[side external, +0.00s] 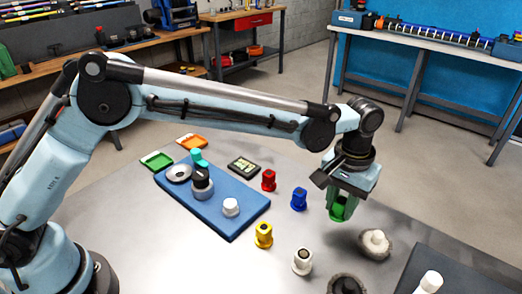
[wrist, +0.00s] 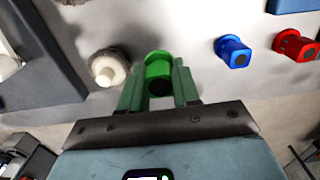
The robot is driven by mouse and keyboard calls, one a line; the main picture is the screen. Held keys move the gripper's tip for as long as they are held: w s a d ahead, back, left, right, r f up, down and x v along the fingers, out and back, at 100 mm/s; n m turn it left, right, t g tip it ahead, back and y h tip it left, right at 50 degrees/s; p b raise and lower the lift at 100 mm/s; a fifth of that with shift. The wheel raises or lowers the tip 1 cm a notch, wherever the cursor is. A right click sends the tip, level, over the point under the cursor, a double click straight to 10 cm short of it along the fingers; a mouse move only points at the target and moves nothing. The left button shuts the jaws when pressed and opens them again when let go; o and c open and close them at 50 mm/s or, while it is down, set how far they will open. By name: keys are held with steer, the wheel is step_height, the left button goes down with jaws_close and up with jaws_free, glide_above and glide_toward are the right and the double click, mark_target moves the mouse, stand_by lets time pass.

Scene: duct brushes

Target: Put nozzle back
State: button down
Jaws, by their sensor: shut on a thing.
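My gripper (side external: 345,195) is shut on a green nozzle (side external: 342,211) and holds it above the grey table, right of the blue nozzle (side external: 298,199). In the wrist view the green nozzle (wrist: 158,67) sits between the two green fingers of my gripper (wrist: 159,88). A red nozzle (side external: 268,180), a yellow nozzle (side external: 263,235) and a white nozzle (side external: 302,261) stand on the table. The wrist view also shows the blue nozzle (wrist: 233,52) and the red nozzle (wrist: 294,45). I cannot tell which place belongs to the green nozzle.
A pale brush head with a white stem (side external: 376,241) lies just right of and below my gripper. A dark brush head (side external: 346,285) is at the front edge. A dark tray (side external: 462,268) is at right. A blue mat (side external: 237,221) with several parts is at left.

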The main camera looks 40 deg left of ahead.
mark_target(333, 225)
steer(key=shift+w+a+f, duration=0.45)
steer(key=shift+w+f, duration=0.05)
steer(key=shift+w, duration=0.25)
steer(key=shift+f, duration=2.05)
steer(key=shift+f, duration=0.1)
steer(key=c, duration=0.8)
jaws_free()
